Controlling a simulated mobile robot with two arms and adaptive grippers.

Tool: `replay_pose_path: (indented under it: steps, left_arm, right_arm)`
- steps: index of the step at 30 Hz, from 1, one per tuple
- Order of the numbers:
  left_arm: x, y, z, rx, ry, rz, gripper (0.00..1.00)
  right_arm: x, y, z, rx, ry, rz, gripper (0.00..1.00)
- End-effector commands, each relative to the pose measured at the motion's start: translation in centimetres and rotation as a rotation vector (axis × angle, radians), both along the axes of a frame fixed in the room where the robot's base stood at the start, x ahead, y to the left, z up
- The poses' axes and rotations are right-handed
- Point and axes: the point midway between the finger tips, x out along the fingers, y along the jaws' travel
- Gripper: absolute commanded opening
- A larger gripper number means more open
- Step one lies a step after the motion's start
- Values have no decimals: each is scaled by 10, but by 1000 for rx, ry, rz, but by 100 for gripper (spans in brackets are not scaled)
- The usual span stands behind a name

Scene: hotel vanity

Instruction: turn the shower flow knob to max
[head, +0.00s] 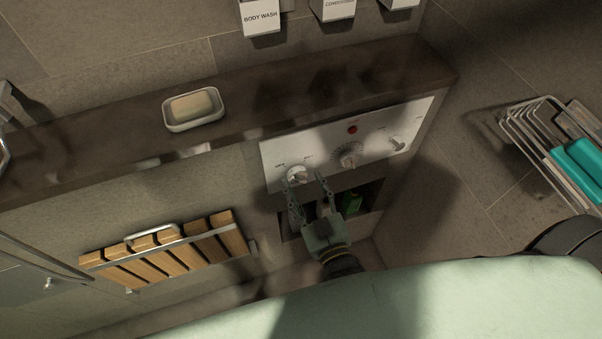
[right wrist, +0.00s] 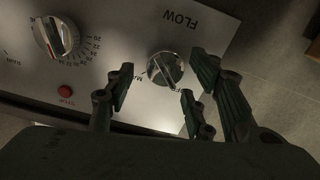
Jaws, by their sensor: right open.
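The white control panel (head: 325,150) is fixed below the dark ledge. The flow knob (head: 297,175), a round metallic knob, is at its left end. In the right wrist view the flow knob (right wrist: 165,69) shows beside the printed word FLOW, and the lettering by it is partly covered by a finger. I cannot tell its exact setting. My right gripper (head: 302,179) is open in front of the panel. Its fingertips (right wrist: 158,80) lie on either side of the knob in the picture; contact cannot be told. My left gripper is not in view.
The temperature knob (head: 349,156), a red stop button (head: 352,129) and another knob (head: 397,144) share the panel. Below is a recess (head: 372,194) with a green item. A soap dish (head: 194,122) is on the ledge. A slatted wooden seat (head: 170,252) and a wire rack (head: 535,118) flank the area.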

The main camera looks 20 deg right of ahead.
Motion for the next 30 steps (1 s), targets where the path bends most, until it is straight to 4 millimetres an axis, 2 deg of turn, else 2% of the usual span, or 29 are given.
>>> replay_pose_path:
  steps: [3, 6, 16, 30]
  left_arm:
    - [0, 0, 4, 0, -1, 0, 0]
    - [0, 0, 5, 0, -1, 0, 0]
    - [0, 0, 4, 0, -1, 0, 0]
    - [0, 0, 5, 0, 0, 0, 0]
  right_arm:
    - [16, 1, 1, 0, -1, 0, 49]
    - [23, 1, 0, 1, 0, 0, 49]
    - [27, 1, -1, 1, 1, 1, 49]
    - [27, 0, 0, 1, -1, -1, 8]
